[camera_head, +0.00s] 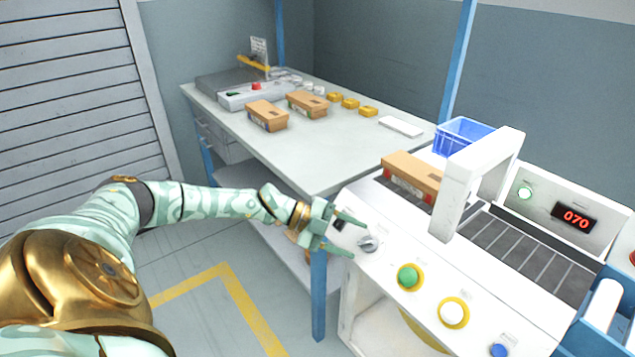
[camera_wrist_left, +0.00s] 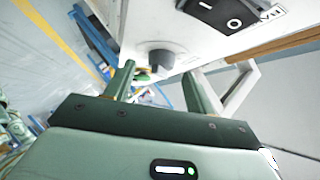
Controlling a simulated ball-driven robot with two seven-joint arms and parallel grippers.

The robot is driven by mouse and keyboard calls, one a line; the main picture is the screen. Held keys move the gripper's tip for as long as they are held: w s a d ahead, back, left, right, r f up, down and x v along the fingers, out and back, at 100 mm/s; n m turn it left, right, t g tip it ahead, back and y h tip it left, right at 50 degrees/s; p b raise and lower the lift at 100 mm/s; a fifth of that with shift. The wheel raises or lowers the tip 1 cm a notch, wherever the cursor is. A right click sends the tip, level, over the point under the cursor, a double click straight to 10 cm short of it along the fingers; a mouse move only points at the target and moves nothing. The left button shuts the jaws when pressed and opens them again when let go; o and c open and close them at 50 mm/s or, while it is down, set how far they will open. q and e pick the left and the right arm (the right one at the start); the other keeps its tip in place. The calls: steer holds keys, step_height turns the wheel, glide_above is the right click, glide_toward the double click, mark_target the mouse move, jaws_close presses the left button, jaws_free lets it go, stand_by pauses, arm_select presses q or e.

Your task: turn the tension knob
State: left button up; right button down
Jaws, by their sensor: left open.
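The tension knob appears as a grey knob (camera_head: 368,244) on the white front panel of the machine, left of the green button. It also shows as a dark grey round knob (camera_wrist_left: 155,62) in the left wrist view, beyond the fingertips and between their lines. My left gripper (camera_head: 349,235) is open, its two green fingers reaching toward the knob from the left. In the left wrist view the fingers (camera_wrist_left: 158,84) stand apart with nothing held between them. Whether a fingertip touches the knob I cannot tell. My right gripper is not in view.
A black rocker switch (camera_wrist_left: 222,10) sits on the panel close by. A green button (camera_head: 410,277), a white button (camera_head: 453,313) and a blue button (camera_head: 499,350) line the panel. A white arch (camera_head: 462,190) spans the conveyor (camera_head: 510,246). A box (camera_head: 412,174) lies behind it.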

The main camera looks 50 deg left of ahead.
arm_select(q)
steer(key=p+v, duration=0.3)
steer(key=v, duration=1.1)
steer(key=shift+a, duration=0.15)
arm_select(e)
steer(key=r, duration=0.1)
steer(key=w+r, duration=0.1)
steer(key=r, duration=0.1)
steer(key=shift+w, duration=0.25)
arm_select(q)
steer(key=shift+f, duration=0.1)
